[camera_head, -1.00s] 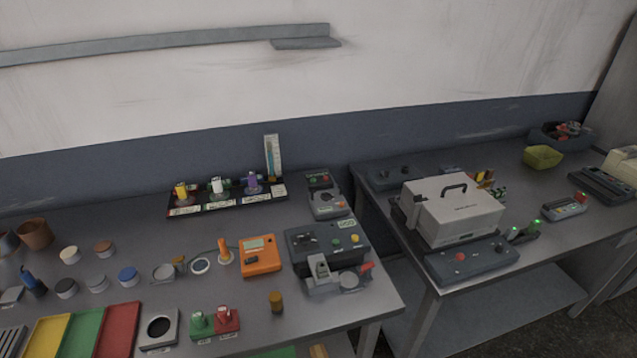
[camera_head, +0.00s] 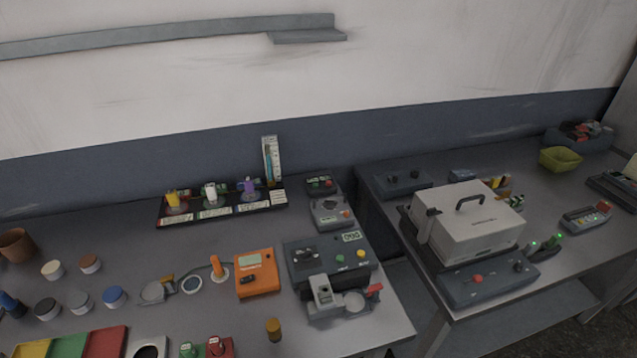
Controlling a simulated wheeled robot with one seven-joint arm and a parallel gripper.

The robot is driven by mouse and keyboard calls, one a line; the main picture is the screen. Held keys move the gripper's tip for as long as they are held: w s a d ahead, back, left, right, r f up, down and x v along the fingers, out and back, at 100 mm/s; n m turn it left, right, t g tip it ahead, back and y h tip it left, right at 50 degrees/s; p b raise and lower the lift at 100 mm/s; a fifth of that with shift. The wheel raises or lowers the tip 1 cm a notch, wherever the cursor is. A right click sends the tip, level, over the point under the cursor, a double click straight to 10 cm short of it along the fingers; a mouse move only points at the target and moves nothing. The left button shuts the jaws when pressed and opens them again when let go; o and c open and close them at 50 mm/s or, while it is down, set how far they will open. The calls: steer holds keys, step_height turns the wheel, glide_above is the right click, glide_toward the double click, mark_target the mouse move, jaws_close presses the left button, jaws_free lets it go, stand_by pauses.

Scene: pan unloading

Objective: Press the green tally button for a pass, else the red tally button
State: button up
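The green tally button (camera_head: 187,349) and the red tally button (camera_head: 217,346) stand side by side at the bottom edge of the head view, near the front of the left table. The picture's lower edge cuts off their bases. Nothing is seen touching either one. A grey test device (camera_head: 314,262) with a small display, a green button and a yellow button stands to their right. No pass or fail reading is legible on it. My gripper does not show in this view.
An orange meter (camera_head: 257,273) and a small brown cylinder (camera_head: 273,329) are near the tally buttons. Coloured trays (camera_head: 94,343) lie to the left. A white-lidded box (camera_head: 466,222) fills much of the right table. A gap separates the two tables.

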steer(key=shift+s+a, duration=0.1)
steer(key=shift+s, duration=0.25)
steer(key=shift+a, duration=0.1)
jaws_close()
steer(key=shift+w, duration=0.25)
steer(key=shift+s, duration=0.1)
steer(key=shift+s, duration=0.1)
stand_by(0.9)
